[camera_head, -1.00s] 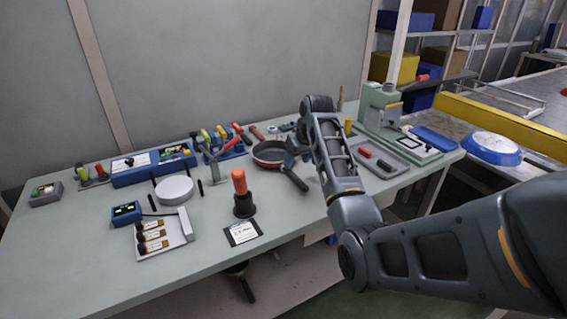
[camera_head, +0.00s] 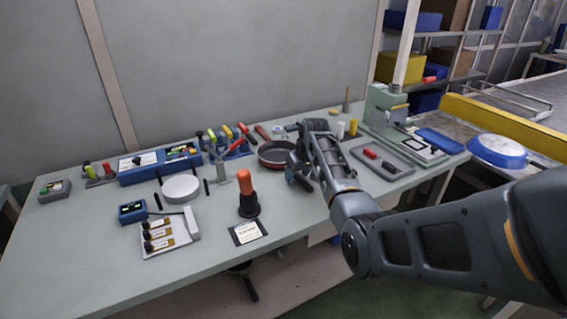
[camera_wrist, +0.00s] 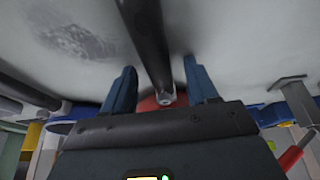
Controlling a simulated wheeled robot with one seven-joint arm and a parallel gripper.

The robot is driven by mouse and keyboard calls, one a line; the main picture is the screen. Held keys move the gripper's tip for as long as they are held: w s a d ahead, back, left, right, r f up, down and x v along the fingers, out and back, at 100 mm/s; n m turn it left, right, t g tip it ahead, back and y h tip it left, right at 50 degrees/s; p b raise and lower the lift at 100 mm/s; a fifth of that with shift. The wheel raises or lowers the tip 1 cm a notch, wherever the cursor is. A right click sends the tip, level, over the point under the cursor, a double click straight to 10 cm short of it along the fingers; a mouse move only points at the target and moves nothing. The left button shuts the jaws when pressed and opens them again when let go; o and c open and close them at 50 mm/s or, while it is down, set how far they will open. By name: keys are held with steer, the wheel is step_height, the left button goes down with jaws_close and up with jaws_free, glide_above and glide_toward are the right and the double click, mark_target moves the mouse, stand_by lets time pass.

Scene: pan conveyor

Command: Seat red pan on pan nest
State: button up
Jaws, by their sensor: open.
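The red pan (camera_head: 276,154), with a red rim and dark inside, lies on the bench behind and left of my gripper (camera_head: 300,180). In the wrist view a dark bar (camera_wrist: 148,40), apparently the pan's handle, runs between the two spread fingers of my gripper (camera_wrist: 161,82). The fingers are open, with gaps showing on both sides of the bar. A little red shows behind the palm edge. A white round disc (camera_head: 181,188) with black posts around it, apparently the pan nest, stands left of the pan and is empty.
An orange-handled tool (camera_head: 246,187) stands between disc and gripper. A blue rack with coloured handles (camera_head: 232,148) is behind. A grey tray (camera_head: 382,161) and a green press (camera_head: 382,108) are to the right. The bench front is mostly clear.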

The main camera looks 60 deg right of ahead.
steer(key=shift+c, duration=0.4)
jaws_close()
